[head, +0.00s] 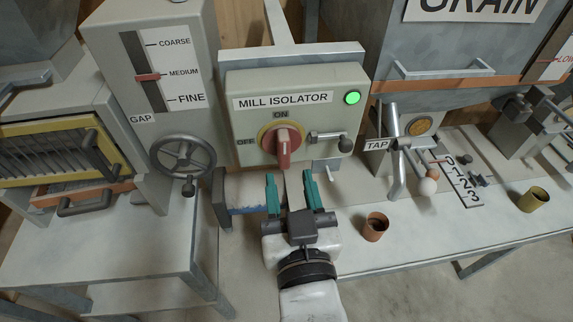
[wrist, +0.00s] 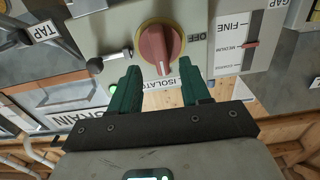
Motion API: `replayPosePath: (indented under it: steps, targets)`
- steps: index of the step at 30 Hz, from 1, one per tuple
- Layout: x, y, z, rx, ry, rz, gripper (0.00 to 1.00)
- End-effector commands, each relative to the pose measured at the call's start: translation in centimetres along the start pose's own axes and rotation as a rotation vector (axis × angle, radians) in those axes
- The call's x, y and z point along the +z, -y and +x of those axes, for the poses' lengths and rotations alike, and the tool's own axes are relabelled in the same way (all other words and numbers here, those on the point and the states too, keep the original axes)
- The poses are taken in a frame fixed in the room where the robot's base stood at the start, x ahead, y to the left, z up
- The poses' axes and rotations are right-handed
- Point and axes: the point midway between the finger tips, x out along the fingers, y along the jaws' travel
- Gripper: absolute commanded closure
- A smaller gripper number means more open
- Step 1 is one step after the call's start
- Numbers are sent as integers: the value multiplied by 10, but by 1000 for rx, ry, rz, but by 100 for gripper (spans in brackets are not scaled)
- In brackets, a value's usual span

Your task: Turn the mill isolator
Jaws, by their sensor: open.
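The mill isolator (head: 240,81) is a grey-green box labelled MILL ISOLATOR. On its front is a red rotary handle (head: 283,150) on a yellow ring. The handle stands about upright, in line with the ON mark; OFF is marked at its left. A green lamp (head: 352,97) glows at the upper right. My gripper (head: 288,180) is just below the handle, its teal fingers apart and empty. In the wrist view, which is upside down, the red handle (wrist: 157,50) lies between and beyond the open fingers (wrist: 157,65); I see no contact.
A metal pin with a dark knob (head: 345,144) sticks out right of the handle. A handwheel (head: 183,160) is at the left, and a TAP lever (head: 394,150) at the right. An orange cup (head: 376,227) stands on the bench.

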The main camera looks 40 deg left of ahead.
Motion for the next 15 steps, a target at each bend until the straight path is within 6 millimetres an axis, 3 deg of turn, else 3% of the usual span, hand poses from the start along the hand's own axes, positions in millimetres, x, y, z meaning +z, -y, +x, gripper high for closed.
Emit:
replayPosePath:
  steps: [6, 15]
  targets:
    - [2, 0, -35, 0, 0, 3, 53]
    - [0, 0, -48, 0, 0, 0, 53]
